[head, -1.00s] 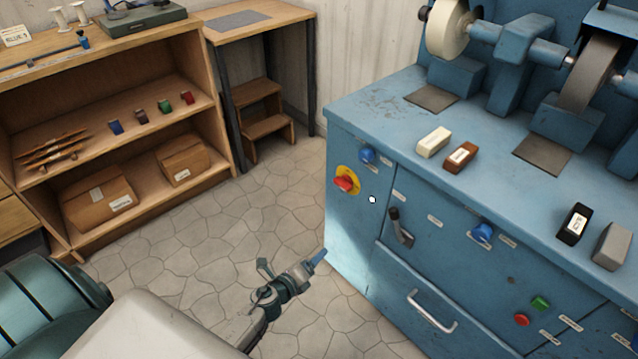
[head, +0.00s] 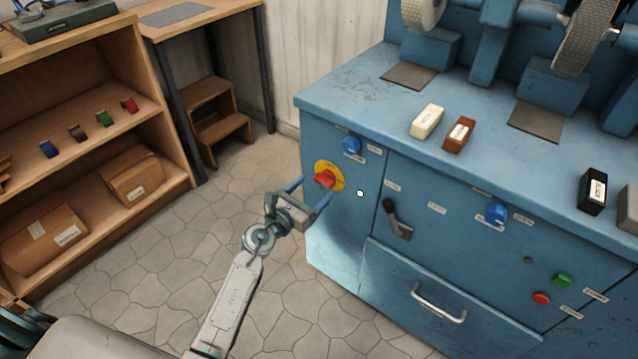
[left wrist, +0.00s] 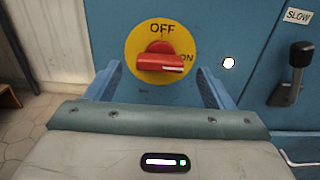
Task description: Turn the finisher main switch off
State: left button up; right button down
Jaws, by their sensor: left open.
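The main switch is a red rotary knob (head: 325,179) on a round yellow plate on the blue finisher's (head: 340,235) left front panel. In the left wrist view the red knob (left wrist: 160,62) lies horizontal, towards the ON mark at the right. OFF is printed at the top of the yellow plate (left wrist: 162,32). My left gripper (head: 311,191) is open and empty in front of the switch. In the left wrist view its fingers (left wrist: 160,78) stand on either side of the knob, slightly below it, with no contact visible. My right gripper is out of view.
A blue knob (head: 352,146) sits above the switch. A black lever (head: 393,213) marked SLOW is to its right, and a drawer handle (head: 437,302) lower down. A small white dot (head: 360,193) shows beside the switch. The floor left of the finisher is clear.

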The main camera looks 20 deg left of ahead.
aim_at(321, 182)
pick_arm(q)
jog(key=shift+x, duration=1.75)
jog(key=c, duration=1)
